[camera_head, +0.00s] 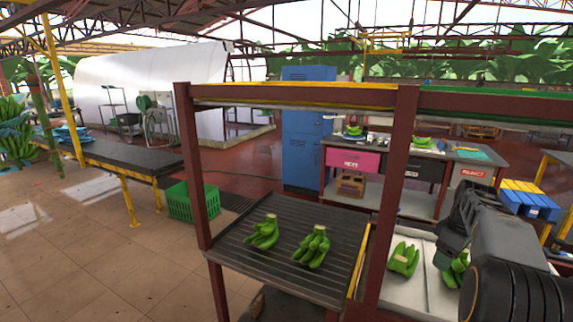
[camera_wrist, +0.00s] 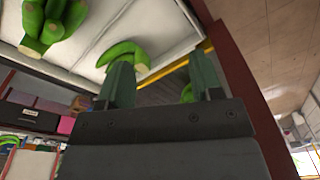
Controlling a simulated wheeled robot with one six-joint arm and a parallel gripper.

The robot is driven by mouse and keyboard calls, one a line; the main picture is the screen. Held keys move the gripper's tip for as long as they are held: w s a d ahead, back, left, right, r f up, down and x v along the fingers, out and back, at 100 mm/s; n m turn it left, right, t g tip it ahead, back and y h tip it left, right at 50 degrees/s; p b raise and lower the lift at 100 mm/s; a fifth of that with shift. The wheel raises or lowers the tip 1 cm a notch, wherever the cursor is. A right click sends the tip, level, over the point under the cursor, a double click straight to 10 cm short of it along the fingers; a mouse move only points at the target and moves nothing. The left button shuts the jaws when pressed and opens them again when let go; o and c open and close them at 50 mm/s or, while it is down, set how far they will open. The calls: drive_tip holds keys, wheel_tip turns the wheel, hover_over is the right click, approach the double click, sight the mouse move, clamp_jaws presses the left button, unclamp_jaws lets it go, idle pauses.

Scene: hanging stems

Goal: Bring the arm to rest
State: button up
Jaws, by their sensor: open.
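My arm (camera_head: 500,262) fills the lower right of the head view, and its gripper cannot be made out there. In the wrist view my gripper (camera_wrist: 161,80) shows two green-grey fingers spread apart with nothing held between them. Beyond the fingers, a banana cluster (camera_wrist: 122,53) lies on a white tray (camera_wrist: 165,25), partly behind the left finger. A second cluster (camera_wrist: 48,22) is at the upper left. A bit of green (camera_wrist: 187,93) shows beside the right finger, mostly hidden.
A dark red frame post (camera_head: 392,190) stands close left of my arm. Two banana clusters (camera_head: 262,232) (camera_head: 314,247) lie on a black ribbed tray (camera_head: 285,270). A white tray (camera_head: 400,290) holds two more beside my arm. Open tiled floor (camera_head: 90,250) lies left.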

drive_tip(key=s+a+f+m+t, duration=0.1)
drive_tip(key=s+a+f+m, duration=0.1)
drive_tip(key=s+a, duration=0.7)
drive_tip(key=s+a+f+m+t, duration=0.2)
drive_tip(key=s+a+m, duration=0.3)
drive_tip(key=s+a, duration=0.4)
drive_tip(key=a, duration=0.7)
drive_tip(key=shift+s+h, duration=0.3)
drive_tip(key=shift+h, duration=0.1)
drive_tip(key=shift+c, duration=0.3)
